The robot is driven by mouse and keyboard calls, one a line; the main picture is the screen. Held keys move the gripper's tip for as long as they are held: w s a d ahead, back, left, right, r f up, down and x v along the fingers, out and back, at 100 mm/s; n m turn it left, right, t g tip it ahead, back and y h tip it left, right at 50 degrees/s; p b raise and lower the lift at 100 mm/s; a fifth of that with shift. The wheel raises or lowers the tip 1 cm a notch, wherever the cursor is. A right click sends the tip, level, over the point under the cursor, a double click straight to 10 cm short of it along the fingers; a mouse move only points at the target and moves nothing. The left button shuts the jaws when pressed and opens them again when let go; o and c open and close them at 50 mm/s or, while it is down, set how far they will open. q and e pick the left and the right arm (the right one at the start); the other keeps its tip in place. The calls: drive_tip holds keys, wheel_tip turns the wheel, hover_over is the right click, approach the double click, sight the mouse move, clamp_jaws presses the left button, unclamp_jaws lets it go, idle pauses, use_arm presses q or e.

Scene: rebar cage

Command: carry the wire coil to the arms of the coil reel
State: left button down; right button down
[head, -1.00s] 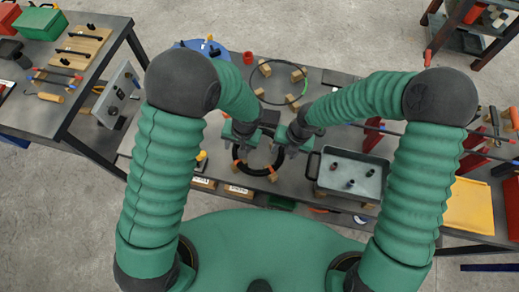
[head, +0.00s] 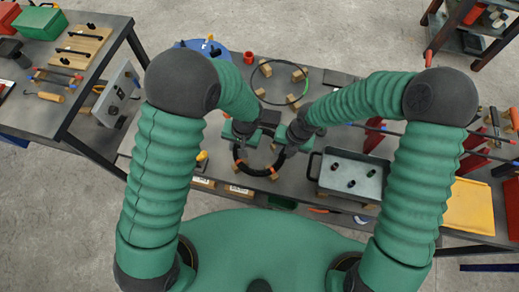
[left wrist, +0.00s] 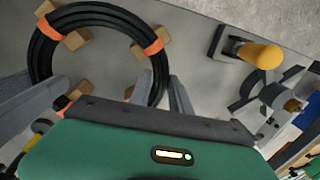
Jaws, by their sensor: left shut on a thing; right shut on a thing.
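The wire coil (head: 240,164) is a black ring with orange ties, low over wooden blocks at the table's front edge in the head view. It also shows in the left wrist view (left wrist: 40,52), with blocks under its rim; I cannot tell if it rests on them. My left gripper (head: 239,139) is shut on the coil's far left side and my right gripper (head: 290,142) on its far right side; the grippers hide parts of it. A grey piece with several arms (left wrist: 247,103) at the right of the left wrist view may be the coil reel.
A thin dark hoop (head: 256,73) lies around wooden blocks behind the grippers. A grey tray with black pegs (head: 352,165) stands right of the coil. A blue disc (head: 222,51) and a red cup (head: 248,58) are at the back. A yellow tray (head: 469,207) is far right.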

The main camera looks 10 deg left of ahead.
use_arm(q)
drive_tip(key=shift+a+r, duration=0.1)
use_arm(e)
drive_tip(key=shift+w+d, duration=0.1)
drive_tip(key=shift+w, duration=0.05)
idle(0.6)
